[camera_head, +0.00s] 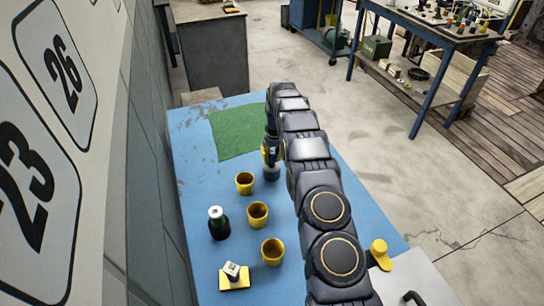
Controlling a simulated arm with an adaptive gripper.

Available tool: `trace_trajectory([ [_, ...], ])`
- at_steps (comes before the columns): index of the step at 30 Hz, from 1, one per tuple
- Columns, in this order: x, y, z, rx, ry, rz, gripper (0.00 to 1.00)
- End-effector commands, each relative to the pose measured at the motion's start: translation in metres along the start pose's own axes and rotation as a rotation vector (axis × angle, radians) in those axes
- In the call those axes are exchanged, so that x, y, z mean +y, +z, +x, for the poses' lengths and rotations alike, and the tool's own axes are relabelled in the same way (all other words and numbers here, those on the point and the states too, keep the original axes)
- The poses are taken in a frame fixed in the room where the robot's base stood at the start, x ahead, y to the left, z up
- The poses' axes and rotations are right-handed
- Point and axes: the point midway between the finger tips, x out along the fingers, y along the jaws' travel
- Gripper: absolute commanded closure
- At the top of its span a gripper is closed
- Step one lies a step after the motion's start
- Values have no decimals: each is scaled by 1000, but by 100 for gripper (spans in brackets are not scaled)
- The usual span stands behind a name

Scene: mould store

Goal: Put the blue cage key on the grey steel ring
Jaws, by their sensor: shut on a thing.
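My gripper (271,171) points down over the blue table (190,150), just below the near edge of the green mat in the picture. It is partly hidden by my arm. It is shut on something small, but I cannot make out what. I cannot pick out a blue key or a grey steel ring. My arm covers the middle and right of the table.
Several yellow cups (257,214) stand left of my arm. A dark green bottle (218,223) is beside them. A small pale object (232,269) sits on a yellow pad (235,284). The green mat (235,135) looks bare. A wall (150,150) borders the table's left.

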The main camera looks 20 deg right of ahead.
Motion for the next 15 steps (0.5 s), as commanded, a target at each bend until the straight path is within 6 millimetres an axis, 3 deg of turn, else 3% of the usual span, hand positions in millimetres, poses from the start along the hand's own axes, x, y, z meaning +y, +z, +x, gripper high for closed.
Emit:
trace_trajectory([
  [1,0,0,1,0,0,0,79],
  [2,0,0,1,0,0,0,66],
  [11,0,0,0,-1,0,0,66],
  [15,0,0,-9,0,0,-1,66],
])
